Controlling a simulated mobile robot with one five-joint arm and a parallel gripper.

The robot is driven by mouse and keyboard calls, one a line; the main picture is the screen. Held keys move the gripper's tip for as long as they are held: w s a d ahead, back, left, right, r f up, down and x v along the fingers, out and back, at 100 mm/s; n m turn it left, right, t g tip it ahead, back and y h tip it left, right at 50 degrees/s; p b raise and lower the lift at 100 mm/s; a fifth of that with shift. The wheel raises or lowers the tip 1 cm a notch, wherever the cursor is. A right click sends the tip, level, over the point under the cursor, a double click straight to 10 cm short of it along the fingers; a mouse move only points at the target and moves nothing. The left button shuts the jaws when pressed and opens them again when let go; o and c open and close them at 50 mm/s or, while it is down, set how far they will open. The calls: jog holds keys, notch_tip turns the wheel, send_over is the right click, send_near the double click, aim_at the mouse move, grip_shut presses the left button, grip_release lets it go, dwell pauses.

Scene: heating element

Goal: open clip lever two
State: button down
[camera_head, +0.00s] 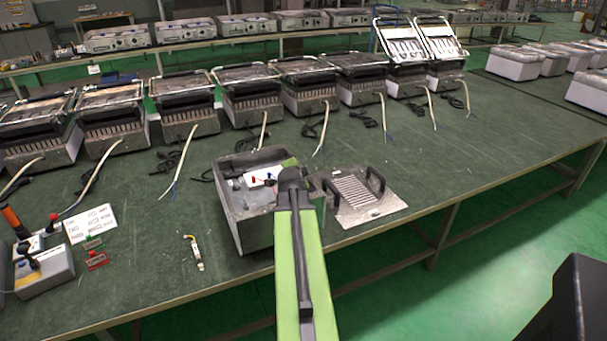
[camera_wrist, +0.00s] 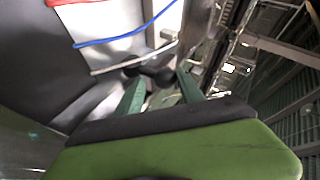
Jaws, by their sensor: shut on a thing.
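An open grey metal box (camera_head: 233,213) stands on the green bench, just left of my green arm. Inside it is a white part (camera_head: 258,174) with small red and blue bits. The wrist view shows red (camera_wrist: 75,3), blue (camera_wrist: 122,39) and whitish (camera_wrist: 115,66) wires in front of a pale surface. My gripper (camera_wrist: 158,84) has two green fingers that reach to small dark rounded shapes by the end of the whitish wire. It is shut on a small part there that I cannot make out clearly. The clip levers cannot be told apart, and my arm hides part of the box.
A metal plate with two black handles (camera_head: 358,196) lies right of the box. A small connector piece (camera_head: 196,253) lies to the left, near a white label sheet (camera_head: 90,224) and a tool stand (camera_head: 42,270). Several heater units (camera_head: 187,105) line the bench behind.

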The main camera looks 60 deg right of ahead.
jog(key=shift+a+f, duration=0.3)
jog(key=shift+a, duration=0.05)
jog(key=c, duration=1.1)
grip_release()
jog(key=shift+o, duration=1.1)
jog(key=shift+a+r, duration=0.1)
jog(key=shift+o, duration=1.1)
